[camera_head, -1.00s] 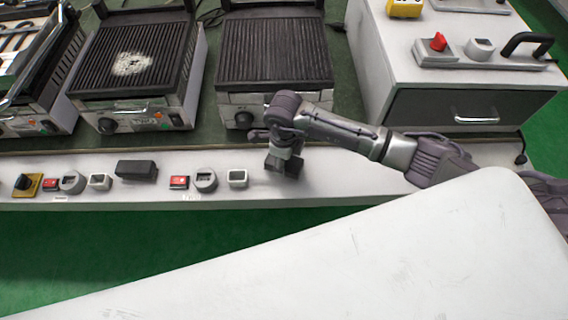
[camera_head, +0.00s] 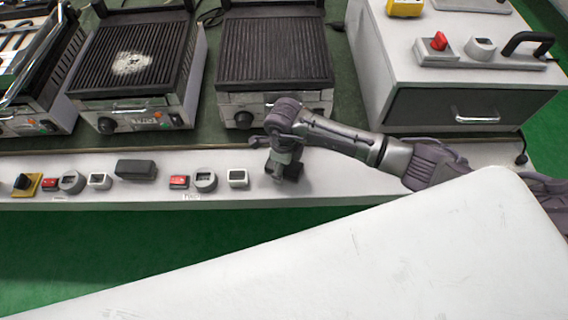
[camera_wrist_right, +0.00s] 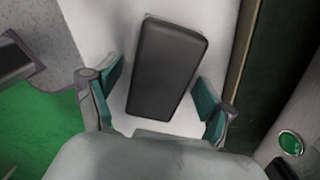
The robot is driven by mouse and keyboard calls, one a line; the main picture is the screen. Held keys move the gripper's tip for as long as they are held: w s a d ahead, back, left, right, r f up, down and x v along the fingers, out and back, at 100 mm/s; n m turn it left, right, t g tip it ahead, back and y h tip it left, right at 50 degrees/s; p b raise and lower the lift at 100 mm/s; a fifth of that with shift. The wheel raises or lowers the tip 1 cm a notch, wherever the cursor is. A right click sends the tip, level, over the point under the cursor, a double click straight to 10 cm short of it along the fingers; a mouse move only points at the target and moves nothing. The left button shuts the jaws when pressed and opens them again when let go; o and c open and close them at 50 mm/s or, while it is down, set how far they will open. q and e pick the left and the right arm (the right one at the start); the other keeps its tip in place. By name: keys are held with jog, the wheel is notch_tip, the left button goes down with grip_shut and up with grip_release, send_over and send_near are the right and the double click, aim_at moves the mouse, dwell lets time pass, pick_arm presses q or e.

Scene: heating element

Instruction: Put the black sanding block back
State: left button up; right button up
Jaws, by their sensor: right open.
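In the right wrist view a black sanding block (camera_wrist_right: 167,68), a rounded dark slab, lies on a white surface just beyond my right gripper (camera_wrist_right: 163,90). The fingers, with green pads, are spread on either side of its near end. I see space on both sides. In the head view my right gripper (camera_head: 284,168) points down at the white front ledge (camera_head: 335,180), right of a small square-framed part. It largely hides what lies beneath it. Another black block (camera_head: 136,169) sits on the ledge further left. My left gripper is not in view.
Several small fittings sit along the ledge, including a red switch (camera_head: 179,182) and a square-framed part (camera_head: 238,178). Grills, including the right grill (camera_head: 274,52), stand behind. A white drawer cabinet (camera_head: 380,80) is at right. The ledge right of my gripper looks clear.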

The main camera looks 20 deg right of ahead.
notch_tip(320, 180, up, 12)
jog(key=shift+r+p, duration=0.2)
jog(key=shift+p, duration=0.2)
